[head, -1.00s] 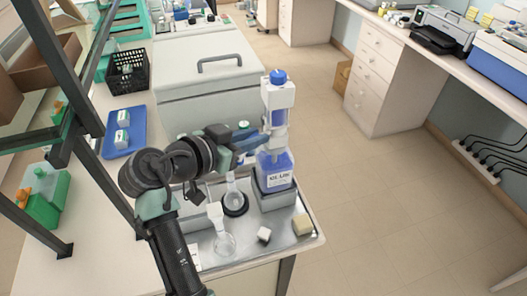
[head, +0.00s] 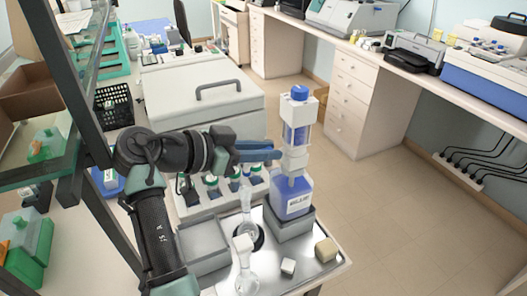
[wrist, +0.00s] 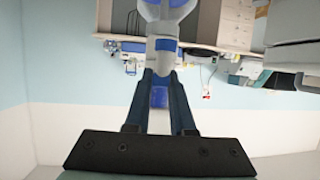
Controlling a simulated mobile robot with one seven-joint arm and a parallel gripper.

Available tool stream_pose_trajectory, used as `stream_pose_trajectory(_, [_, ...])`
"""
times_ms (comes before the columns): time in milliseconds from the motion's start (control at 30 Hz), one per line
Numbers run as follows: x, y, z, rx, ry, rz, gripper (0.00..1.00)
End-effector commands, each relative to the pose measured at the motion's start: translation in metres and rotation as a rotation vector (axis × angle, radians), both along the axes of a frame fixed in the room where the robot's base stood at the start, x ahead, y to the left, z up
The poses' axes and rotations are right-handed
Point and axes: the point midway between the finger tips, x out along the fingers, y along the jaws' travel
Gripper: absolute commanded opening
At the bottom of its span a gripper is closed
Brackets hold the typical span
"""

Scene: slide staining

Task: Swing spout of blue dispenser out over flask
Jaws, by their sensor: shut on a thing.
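The blue dispenser is a bottle of blue liquid (head: 292,203) with a white-and-blue pump head (head: 297,122) on top, upright on a grey block on the metal tray. My gripper (head: 278,152) comes in from the left at the pump's lower part, below its clear cylinder. In the wrist view my gripper's blue fingers (wrist: 162,72) are shut on a pale grey part of the dispenser (wrist: 163,45), which looks like the spout. The fingers largely hide the spout. A clear long-necked flask (head: 246,200) stands in a black ring left of the bottle, below my gripper.
Several capped bottles (head: 212,186) stand behind the flask. A shelf frame rises at the left; open floor lies to the right.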

Motion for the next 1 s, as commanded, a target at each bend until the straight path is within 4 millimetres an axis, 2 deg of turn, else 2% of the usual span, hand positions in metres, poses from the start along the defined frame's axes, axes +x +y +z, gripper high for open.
stream_pose_trajectory(200, [0.000,0.000,-0.002,0.002,0.004,0.001,0.00])
stream_pose_trajectory(233, [0.000,0.000,-0.002,0.002,0.004,0.001,0.24])
stream_pose_trajectory(400, [0.000,0.000,-0.001,0.001,0.003,0.001,0.53])
stream_pose_trajectory(767, [0.000,0.000,0.004,0.002,-0.001,0.001,0.53])
stream_pose_trajectory(867, [0.001,0.000,0.017,0.002,-0.004,0.000,0.53])
stream_pose_trajectory(1000, [0.001,0.000,0.044,0.004,-0.006,0.000,0.53])
